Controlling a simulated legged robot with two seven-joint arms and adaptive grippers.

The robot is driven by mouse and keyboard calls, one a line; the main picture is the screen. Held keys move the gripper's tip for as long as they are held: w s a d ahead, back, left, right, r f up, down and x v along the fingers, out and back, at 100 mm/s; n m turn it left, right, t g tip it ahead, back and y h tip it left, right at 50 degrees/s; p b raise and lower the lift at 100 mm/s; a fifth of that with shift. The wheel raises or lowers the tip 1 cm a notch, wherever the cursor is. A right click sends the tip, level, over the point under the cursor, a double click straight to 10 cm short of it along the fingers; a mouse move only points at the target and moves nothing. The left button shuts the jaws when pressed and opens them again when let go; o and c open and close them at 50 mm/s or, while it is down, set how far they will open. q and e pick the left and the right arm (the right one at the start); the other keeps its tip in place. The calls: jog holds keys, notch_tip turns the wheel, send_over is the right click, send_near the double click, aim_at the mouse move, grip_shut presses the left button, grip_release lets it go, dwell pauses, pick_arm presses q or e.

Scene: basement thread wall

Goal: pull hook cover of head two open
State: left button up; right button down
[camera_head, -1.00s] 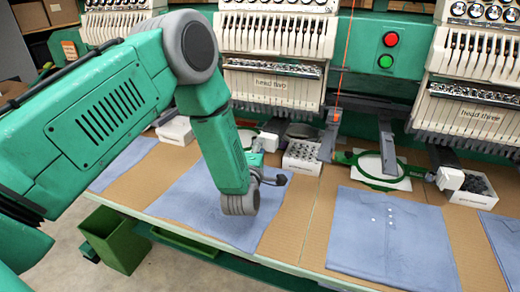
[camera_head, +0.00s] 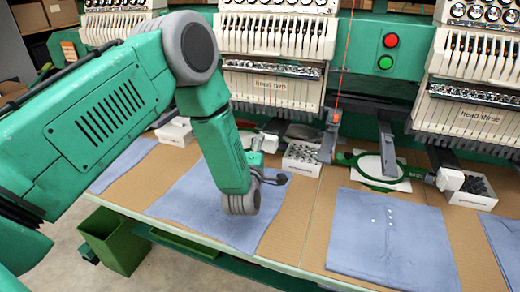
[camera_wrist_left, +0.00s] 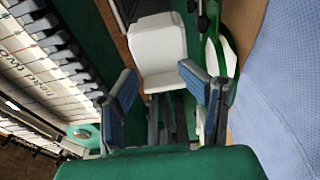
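Head two (camera_head: 270,84) hangs behind my left arm, with its label on the lower panel. Its hook cover, a white block (camera_head: 268,142), sits low beneath the head, just beyond my left gripper (camera_head: 259,150), which is partly hidden by my arm. In the left wrist view, the white hook cover (camera_wrist_left: 158,45) lies straight ahead of my left gripper (camera_wrist_left: 158,82). The two padded fingers are spread apart, with the cover's near end between or just beyond their tips. I cannot tell whether they touch it. My right gripper is not in view.
A white box of small dark parts (camera_head: 302,157) stands right of the cover. Blue folded cloths (camera_head: 205,205) lie on the brown table. Head three (camera_head: 478,113) is at the right. A green embroidery hoop (camera_head: 372,165) lies between the heads. A green bin (camera_head: 115,240) stands below.

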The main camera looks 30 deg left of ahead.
pick_arm(q)
jog(key=shift+w+f, duration=0.1)
jog(key=shift+f, duration=0.1)
jog(key=a+b+v, duration=0.2)
jog(key=v, duration=1.4)
jog(key=shift+s+a+r, duration=0.15)
jog(key=shift+s+r, duration=0.15)
jog(key=shift+s, duration=0.15)
dwell(0.9)
dwell(0.6)
